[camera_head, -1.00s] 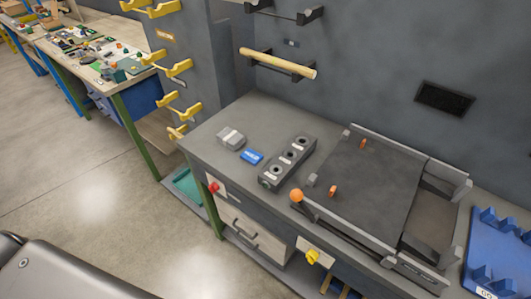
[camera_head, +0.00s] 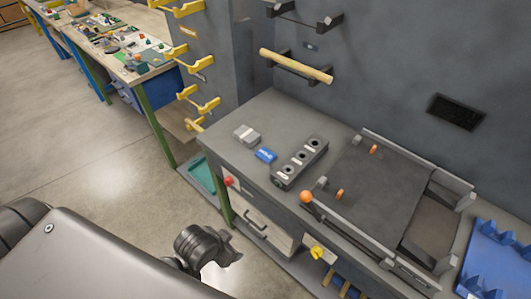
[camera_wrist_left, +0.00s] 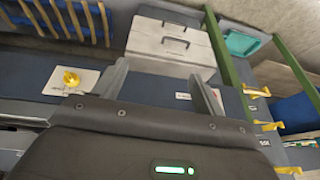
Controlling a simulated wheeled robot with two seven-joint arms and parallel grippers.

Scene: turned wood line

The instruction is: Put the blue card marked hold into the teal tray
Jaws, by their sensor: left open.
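The blue card (camera_head: 265,155) lies flat on the grey bench top in the head view, between a light grey block and a dark block with round holes. Its marking is too small to read. The teal tray (camera_head: 201,175) sits low at the bench's left end, beside the green leg, and also shows in the left wrist view (camera_wrist_left: 241,43). My left gripper (camera_wrist_left: 160,70) is open and empty in the left wrist view, its fingers pointing toward the bench's drawer front.
The light grey block (camera_head: 247,136) and the holed block (camera_head: 300,163) flank the card. A fixture with an orange knob (camera_head: 306,197) fills the bench's middle. A red button (camera_head: 228,181) and yellow knob (camera_head: 317,252) are on the front. Open floor lies left.

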